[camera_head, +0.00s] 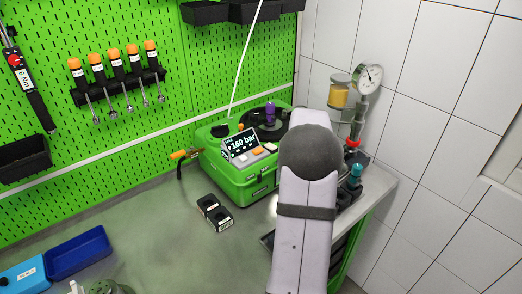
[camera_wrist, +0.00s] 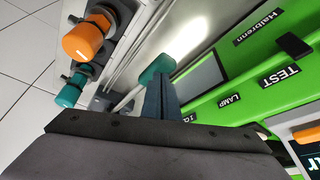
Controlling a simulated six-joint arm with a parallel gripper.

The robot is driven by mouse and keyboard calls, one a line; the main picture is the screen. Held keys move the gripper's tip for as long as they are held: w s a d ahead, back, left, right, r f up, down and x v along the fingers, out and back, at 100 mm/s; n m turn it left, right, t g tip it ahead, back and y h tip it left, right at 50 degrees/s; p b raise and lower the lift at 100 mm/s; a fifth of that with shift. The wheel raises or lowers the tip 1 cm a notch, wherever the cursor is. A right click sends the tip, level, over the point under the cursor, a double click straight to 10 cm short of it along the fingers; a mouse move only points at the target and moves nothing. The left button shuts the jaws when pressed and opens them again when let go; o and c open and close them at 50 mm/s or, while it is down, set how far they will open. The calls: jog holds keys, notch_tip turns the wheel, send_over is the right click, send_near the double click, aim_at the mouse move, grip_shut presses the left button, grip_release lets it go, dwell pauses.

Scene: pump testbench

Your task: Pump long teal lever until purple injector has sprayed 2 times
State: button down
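In the wrist view a teal lever end (camera_wrist: 157,68) on a pale rod lies just beyond my gripper (camera_wrist: 161,82). The two dark fingers look pressed together, with nothing visible between them. The teal end is close to the fingertips; I cannot tell whether they touch. My gripper and the lever are hidden behind my arm in that view.
In the wrist view, an orange knob (camera_wrist: 82,42) and a shorter teal knob (camera_wrist: 68,97) stand left of the lever. A pressure gauge (camera_head: 369,78) is at the back right.

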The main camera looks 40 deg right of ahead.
jog(key=shift+f, duration=0.5)
jog(key=shift+r, duration=0.1)
notch_tip(320, 180, up, 8)
jog(key=d+p, duration=0.1)
jog(key=p, duration=0.5)
dwell(1.3)
jog(key=shift+a+f+b, duration=0.15)
jog(key=shift+f+b, duration=0.8)
jog(key=shift+f, duration=0.4)
jog(key=shift+a+f+b, duration=0.2)
jog(key=shift+f+b, duration=0.8)
jog(key=shift+f, duration=0.35)
jog(key=shift+a+f+b, duration=0.15)
jog(key=shift+f+b, duration=0.8)
jog(key=shift+f, duration=0.4)
notch_tip(320, 180, up, 8)
jog(key=d+p, duration=0.1)
jog(key=p, duration=0.5)
jog(key=shift+p, duration=0.35)
